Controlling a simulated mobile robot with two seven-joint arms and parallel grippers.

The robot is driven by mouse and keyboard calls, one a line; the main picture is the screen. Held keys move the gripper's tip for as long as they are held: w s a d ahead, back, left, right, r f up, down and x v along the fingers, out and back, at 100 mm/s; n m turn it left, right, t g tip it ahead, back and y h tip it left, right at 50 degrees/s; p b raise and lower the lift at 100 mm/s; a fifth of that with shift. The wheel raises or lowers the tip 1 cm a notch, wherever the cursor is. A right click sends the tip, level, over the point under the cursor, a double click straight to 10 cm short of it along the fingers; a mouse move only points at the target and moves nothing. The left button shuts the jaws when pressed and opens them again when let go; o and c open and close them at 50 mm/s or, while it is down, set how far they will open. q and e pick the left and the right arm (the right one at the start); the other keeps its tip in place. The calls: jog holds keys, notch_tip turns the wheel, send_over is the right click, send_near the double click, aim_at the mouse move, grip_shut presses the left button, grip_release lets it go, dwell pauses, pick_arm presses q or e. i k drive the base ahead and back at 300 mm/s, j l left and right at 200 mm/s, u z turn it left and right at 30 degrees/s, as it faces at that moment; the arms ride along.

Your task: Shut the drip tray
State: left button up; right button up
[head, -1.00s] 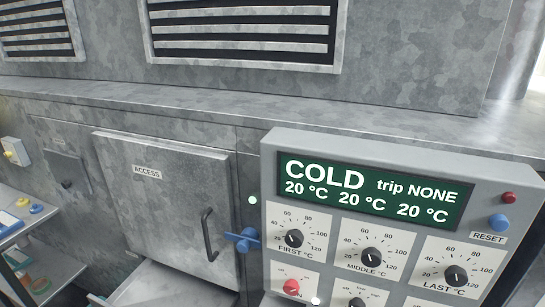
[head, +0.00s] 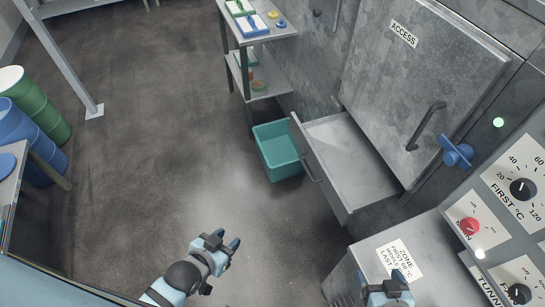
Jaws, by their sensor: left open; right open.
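The drip tray (head: 347,151) is a grey metal drawer pulled out from the machine below the ACCESS door (head: 418,75). Its front panel has a dark handle (head: 307,166). My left gripper (head: 227,246) is open and empty over the floor, below and left of the tray in the picture, apart from it. My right gripper (head: 390,290) is at the bottom edge, in front of the grey cabinet with the zone label, and is only partly in view. It looks empty and is apart from the tray.
A teal bin (head: 278,150) stands on the floor beside the tray's front. A shelf cart (head: 262,42) stands behind it. Blue and green drums (head: 30,130) stand far left. The middle floor is clear.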

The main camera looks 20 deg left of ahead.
aim_at(352, 175)
jog(key=j+z, duration=1.15)
jog(key=k+j, duration=0.05)
jog(key=j, duration=0.05)
